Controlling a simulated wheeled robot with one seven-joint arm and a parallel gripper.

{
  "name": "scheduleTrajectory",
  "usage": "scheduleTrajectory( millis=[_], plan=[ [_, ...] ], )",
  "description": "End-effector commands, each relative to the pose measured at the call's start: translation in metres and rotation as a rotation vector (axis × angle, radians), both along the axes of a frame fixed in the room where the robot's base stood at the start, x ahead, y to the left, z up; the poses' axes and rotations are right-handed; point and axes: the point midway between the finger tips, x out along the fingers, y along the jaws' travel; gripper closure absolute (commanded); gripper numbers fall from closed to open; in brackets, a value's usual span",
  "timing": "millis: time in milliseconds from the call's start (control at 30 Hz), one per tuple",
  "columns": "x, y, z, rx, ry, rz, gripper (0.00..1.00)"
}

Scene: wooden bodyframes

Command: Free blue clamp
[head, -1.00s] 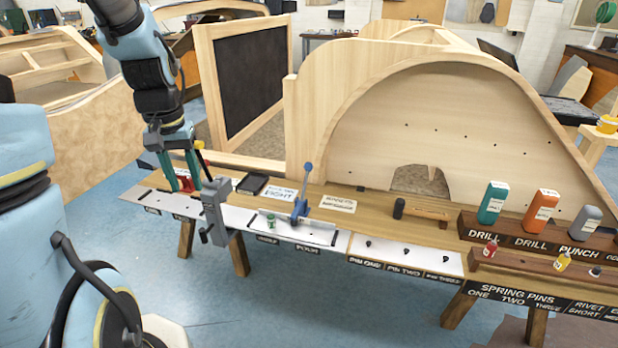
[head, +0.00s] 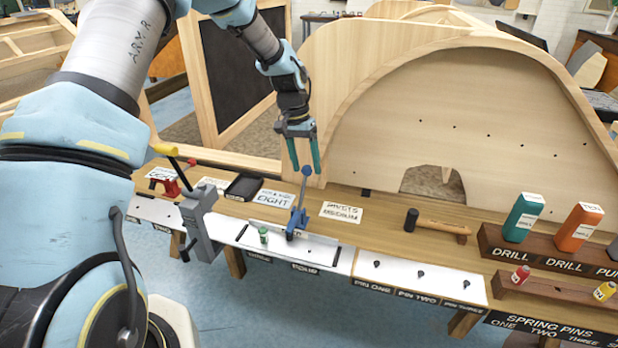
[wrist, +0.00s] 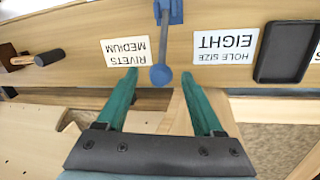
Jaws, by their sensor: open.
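The blue clamp (head: 297,220) stands on the white plate at the bench's front edge, its lever upright and topped by a blue ball knob (head: 306,171). In the wrist view the knob (wrist: 161,76) shows between the fingertips, with the clamp's body cut off at the top edge. My gripper (head: 305,172) has green fingers pointing down, spread on either side of the knob. It is open and holds nothing. I cannot tell whether a finger touches the knob.
A small green part (head: 263,234) sits left of the clamp on the white plate (head: 325,250). A grey vise-like tool (head: 199,225) and a red clamp (head: 168,180) stand further left. A hammer (head: 437,226) lies right. The tall wooden frame (head: 450,110) rises behind the bench.

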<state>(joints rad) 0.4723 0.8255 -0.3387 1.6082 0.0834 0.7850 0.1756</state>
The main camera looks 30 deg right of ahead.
Motion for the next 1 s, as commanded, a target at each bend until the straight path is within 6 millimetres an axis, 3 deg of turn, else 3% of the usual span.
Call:
scheduleTrajectory(
  millis=[300,700,1000],
  plan=[
    [-0.007,-0.005,-0.045,0.0,0.0,0.001,0.31],
    [-0.008,-0.006,-0.055,-0.001,-0.001,0.001,0.31],
    [-0.008,-0.006,-0.054,-0.001,-0.001,0.001,0.64]
  ],
)
